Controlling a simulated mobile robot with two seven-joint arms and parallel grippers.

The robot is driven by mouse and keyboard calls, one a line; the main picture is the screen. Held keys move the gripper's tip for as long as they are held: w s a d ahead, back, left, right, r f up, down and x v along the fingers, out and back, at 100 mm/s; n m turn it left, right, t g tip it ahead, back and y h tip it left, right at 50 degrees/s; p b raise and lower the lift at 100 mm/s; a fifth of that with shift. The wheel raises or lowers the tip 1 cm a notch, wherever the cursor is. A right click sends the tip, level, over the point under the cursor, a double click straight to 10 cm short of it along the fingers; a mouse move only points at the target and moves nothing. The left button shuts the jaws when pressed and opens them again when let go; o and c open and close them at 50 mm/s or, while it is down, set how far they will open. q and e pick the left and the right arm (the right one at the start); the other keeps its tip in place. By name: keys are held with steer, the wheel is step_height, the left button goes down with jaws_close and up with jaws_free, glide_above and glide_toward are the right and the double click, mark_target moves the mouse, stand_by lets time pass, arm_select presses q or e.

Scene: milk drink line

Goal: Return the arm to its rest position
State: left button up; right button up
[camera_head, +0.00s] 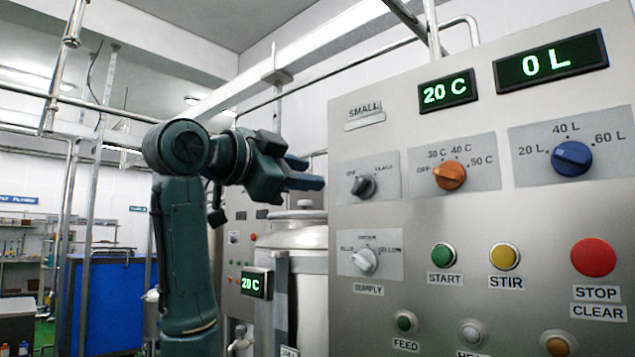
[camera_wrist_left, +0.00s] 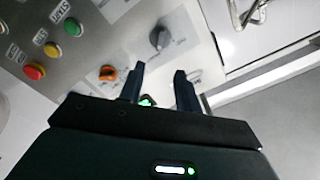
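My left arm (camera_head: 185,250) is dark green and rises from the bottom of the head view, bent at a high elbow. My left gripper (camera_head: 311,174) points right, beside the left edge of the grey control panel (camera_head: 470,225). In the left wrist view the two fingers of the left gripper (camera_wrist_left: 160,85) stand apart with nothing between them. Beyond them the panel shows tilted, with an orange knob (camera_wrist_left: 108,73) and a grey knob (camera_wrist_left: 159,38). Whether the gripper touches the panel cannot be told. My right arm is not in view.
The panel has a blue knob (camera_head: 571,158), an orange knob (camera_head: 449,174), a red stop button (camera_head: 593,257) and displays reading 20 C and 0 L. A steel tank (camera_head: 300,235) stands behind the gripper. A blue bin (camera_head: 108,300) stands at left. Pipes run overhead.

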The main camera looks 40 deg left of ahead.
arm_select(q)
steer(key=shift+s, duration=0.15)
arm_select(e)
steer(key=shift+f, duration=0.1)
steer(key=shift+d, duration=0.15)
